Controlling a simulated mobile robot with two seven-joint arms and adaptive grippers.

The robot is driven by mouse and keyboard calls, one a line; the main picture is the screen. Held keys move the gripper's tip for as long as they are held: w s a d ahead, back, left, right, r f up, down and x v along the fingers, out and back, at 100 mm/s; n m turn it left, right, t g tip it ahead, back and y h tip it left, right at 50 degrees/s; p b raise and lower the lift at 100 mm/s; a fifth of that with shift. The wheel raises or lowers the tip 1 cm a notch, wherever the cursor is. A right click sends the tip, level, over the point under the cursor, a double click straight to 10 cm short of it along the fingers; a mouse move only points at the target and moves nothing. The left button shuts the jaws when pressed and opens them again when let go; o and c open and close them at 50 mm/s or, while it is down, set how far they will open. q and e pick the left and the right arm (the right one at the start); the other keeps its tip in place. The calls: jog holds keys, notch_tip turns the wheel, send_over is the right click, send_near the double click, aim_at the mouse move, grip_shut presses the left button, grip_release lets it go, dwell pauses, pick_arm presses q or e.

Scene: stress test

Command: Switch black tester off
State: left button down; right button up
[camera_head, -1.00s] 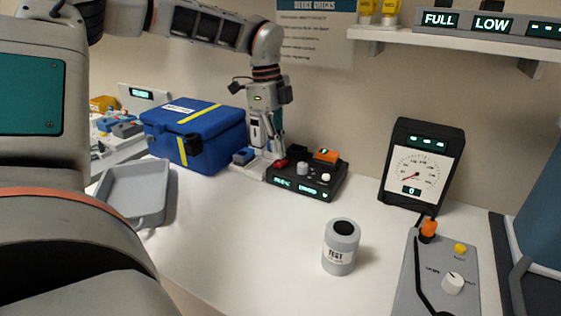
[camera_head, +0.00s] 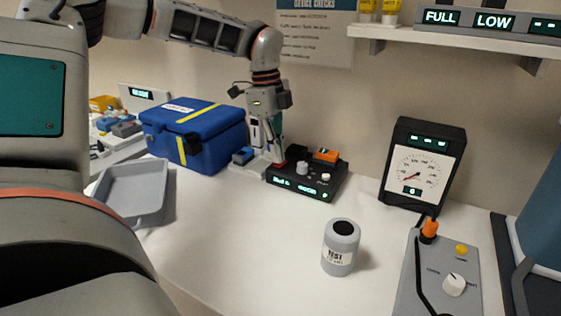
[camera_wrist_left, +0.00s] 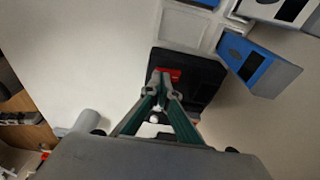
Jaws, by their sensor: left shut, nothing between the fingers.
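The black tester (camera_head: 303,193) sits on the white bench below the wall poster, with a lit green front display too small to read. Its top carries an orange block (camera_head: 326,155), pale knobs and a red switch at its left end. My left gripper (camera_head: 277,161) points down at that end, shut and empty, its fingertips at the red switch and mostly covering it in the head view. In the left wrist view the fingertips (camera_wrist_left: 164,82) are over the red switch (camera_wrist_left: 172,73) on the black tester (camera_wrist_left: 205,78); contact cannot be told. My right gripper is not in view.
A blue case (camera_head: 190,150) stands left of the tester, with a small blue block (camera_head: 243,156) between them. A grey tray (camera_head: 135,190) is at left. A grey canister (camera_head: 340,250), dial meter (camera_head: 413,170) and grey control panel (camera_head: 440,270) stand to the right. The bench middle is clear.

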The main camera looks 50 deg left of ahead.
pick_arm(q)
jog(key=shift+f, duration=0.4)
jog(key=shift+r, duration=3.6)
